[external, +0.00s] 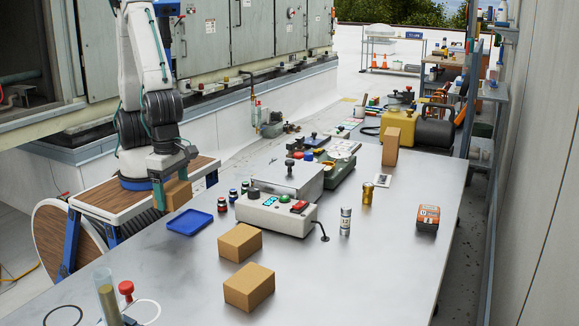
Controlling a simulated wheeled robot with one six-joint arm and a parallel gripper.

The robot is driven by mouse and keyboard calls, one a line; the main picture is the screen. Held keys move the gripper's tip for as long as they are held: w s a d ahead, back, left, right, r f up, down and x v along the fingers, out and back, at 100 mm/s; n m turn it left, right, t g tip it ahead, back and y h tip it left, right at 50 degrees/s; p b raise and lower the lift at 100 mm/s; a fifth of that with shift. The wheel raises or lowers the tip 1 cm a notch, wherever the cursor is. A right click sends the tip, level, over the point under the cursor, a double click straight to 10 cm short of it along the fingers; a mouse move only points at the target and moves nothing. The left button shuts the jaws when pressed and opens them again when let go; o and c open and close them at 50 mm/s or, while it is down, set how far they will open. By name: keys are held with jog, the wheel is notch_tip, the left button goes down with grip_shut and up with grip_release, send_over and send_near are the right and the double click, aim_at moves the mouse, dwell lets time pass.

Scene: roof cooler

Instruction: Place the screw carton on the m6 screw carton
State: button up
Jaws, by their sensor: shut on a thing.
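My gripper (164,183) is shut on a small brown carton (179,194). It holds the carton at the left, above the table's left edge and left of the blue tray. Two similar brown cartons lie on the table: one (240,243) in front of the grey control box, and a nearer one (249,287). Another brown carton (391,147) stands upright at the back right. No lettering is readable on these cartons, so I cannot tell which one is the m6 screw carton. An orange and black box (428,218) with a label sits at the right.
The metal table (375,275) is bare at front right. A blue tray (190,222) and a grey control box (276,214) with a cable stand near the middle. A spray can (345,222) and a gold can (367,192) stand right of it.

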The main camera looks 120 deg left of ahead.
jog(key=w+a+r+n, duration=0.3)
jog(key=w+r, duration=0.1)
jog(key=w, duration=0.2)
send_over(240, 234)
jog(key=shift+s+a+f, duration=0.15)
jog(key=shift+s+f, duration=0.05)
jog(key=shift+f, duration=0.8)
jog(key=shift+w+f, duration=0.2)
jog(key=shift+f, duration=1.6)
jog(key=shift+f, duration=0.15)
jog(key=o, duration=1.3)
jog(key=shift+c, duration=0.2)
